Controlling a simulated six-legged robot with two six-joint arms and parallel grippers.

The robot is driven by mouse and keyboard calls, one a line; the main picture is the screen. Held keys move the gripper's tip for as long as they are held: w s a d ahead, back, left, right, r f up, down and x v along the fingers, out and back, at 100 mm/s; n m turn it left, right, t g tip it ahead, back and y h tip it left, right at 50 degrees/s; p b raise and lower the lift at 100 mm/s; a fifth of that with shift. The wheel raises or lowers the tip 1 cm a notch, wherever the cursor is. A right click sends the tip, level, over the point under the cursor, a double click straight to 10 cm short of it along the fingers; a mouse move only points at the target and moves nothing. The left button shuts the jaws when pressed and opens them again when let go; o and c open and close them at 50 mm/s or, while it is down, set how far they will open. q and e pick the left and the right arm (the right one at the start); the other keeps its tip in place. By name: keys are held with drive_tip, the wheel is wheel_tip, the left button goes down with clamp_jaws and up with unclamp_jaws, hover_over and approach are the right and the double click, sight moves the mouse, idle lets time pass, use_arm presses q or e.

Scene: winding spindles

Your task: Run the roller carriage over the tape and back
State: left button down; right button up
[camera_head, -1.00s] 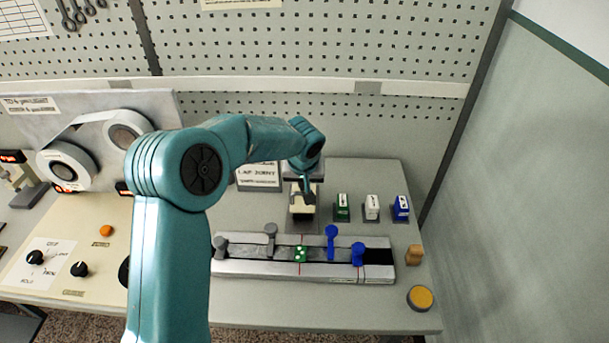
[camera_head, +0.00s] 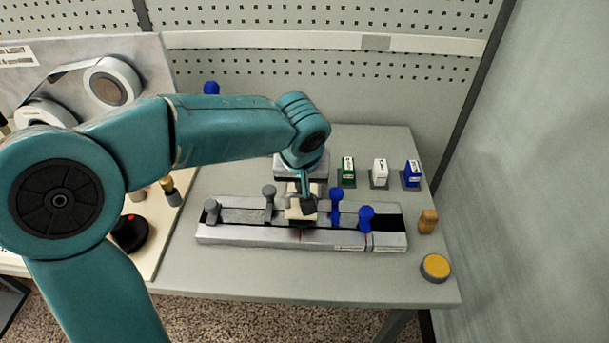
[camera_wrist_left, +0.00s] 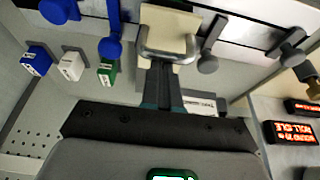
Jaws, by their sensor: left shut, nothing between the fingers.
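The cream roller carriage (camera_head: 296,213) sits over the middle of the silver splicing rail (camera_head: 235,235), between the grey and blue levers. It also shows in the wrist view (camera_wrist_left: 168,22) with a curved grey handle (camera_wrist_left: 163,54). My left gripper (camera_head: 307,205) is shut and empty at the carriage; in the wrist view its fingertips (camera_wrist_left: 163,68) are against or very close to the handle, and I cannot tell whether they touch. Dark tape (camera_head: 240,216) lies along the rail; the part under the carriage is hidden. My right gripper is not in view.
Two grey levers (camera_head: 269,197) and two blue levers (camera_head: 337,205) stand up along the rail, close to the carriage. Green (camera_head: 348,170), white (camera_head: 380,172) and blue (camera_head: 411,173) blocks stand behind right. A yellow button (camera_head: 435,266) is at front right.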

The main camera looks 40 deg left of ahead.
use_arm(q)
drive_tip(key=shift+s+d+b, duration=0.35)
drive_tip(key=shift+s+d, duration=0.3)
drive_tip(key=shift+s, duration=0.35)
drive_tip(key=shift+s+d+f, duration=0.1)
drive_tip(key=shift+s, duration=0.05)
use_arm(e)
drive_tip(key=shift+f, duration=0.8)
